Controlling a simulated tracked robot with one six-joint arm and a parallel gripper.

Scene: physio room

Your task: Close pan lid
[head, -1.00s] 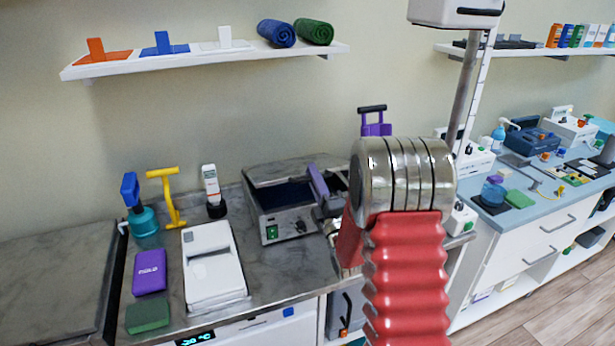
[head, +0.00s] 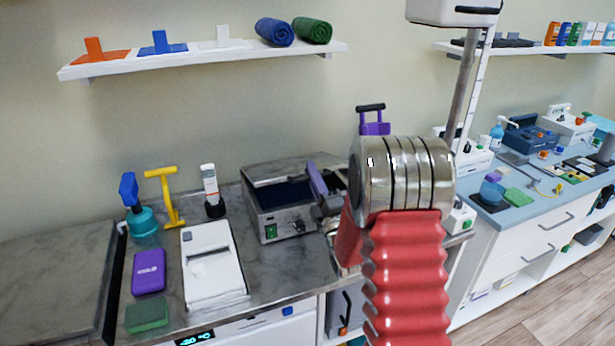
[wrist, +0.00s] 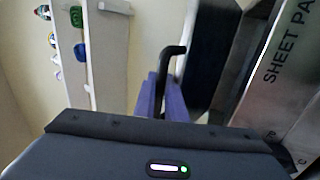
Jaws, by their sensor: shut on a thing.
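The grey metal pan (head: 290,228) stands on the marble-look counter, with a green switch on its front and a dark blue inside. Its lid (head: 285,171) is raised at the back, so the pan is open. In the wrist view, a steel face reading "SHEET PA" (wrist: 283,75) lies at right, beside the dark interior (wrist: 212,55). My gripper (head: 318,180) is at the pan's right side. Its purple fingers (wrist: 162,95) are shut on a black bar-like handle (wrist: 172,60). My arm hides the pan's right end.
Left of the pan are a white device (head: 212,265), a purple box (head: 149,271), a green block (head: 147,315), a yellow tool (head: 167,195) and a teal-based tool (head: 143,220). A shelf (head: 200,60) hangs above. Free counter (head: 285,270) lies before the pan.

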